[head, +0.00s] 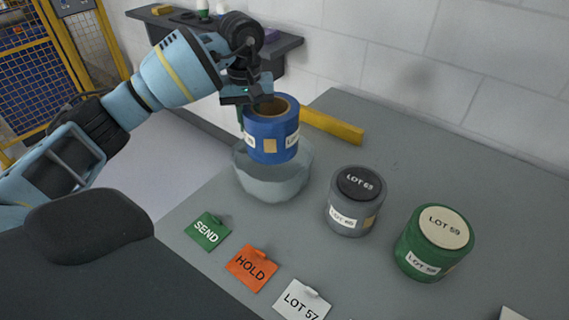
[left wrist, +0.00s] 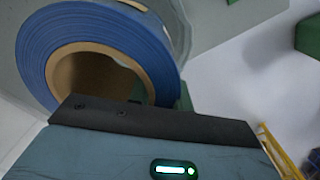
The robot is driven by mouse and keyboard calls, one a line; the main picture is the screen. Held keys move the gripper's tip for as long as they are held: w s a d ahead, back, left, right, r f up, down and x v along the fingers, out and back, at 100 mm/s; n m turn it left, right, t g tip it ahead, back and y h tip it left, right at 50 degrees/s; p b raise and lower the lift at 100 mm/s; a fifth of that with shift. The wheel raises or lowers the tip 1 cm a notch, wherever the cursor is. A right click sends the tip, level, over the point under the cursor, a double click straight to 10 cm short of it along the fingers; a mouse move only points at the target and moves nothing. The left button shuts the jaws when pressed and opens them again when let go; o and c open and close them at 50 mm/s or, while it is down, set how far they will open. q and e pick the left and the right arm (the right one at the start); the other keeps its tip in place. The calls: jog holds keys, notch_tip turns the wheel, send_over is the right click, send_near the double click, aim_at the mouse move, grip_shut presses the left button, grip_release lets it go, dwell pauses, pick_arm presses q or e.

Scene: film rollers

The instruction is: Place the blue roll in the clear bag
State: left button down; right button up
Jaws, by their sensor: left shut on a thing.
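The blue roll (head: 271,137) has an open brown core and pale labels on its side. In the head view it stands upright above the clear bag (head: 273,186), its lower part overlapping the bag's opening. I cannot tell how far inside it is. My left gripper (head: 250,105) is shut on the roll's wall at its left rear edge. In the left wrist view the blue roll (left wrist: 95,28) fills the upper left, with its brown core facing the camera. My right gripper is not in view.
A grey roll (head: 355,205) and a green roll (head: 434,245) stand right of the bag. Green SEND (head: 207,231), orange HOLD (head: 251,268) and white LOT 57 (head: 301,302) cards lie in front. A yellow bar (head: 333,127) lies behind. A dark shelf (head: 283,42) is on the wall.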

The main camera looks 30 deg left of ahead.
aim_at(253, 151)
pick_arm(q)
jog(key=shift+w+r, duration=0.15)
jog(key=shift+r, duration=0.05)
jog(key=shift+f, duration=3.1)
jog(key=shift+f, duration=0.1)
jog(key=shift+f, duration=1.75)
jog(key=shift+f, duration=0.15)
jog(key=c, duration=1.3)
grip_release()
jog(key=shift+f, duration=0.1)
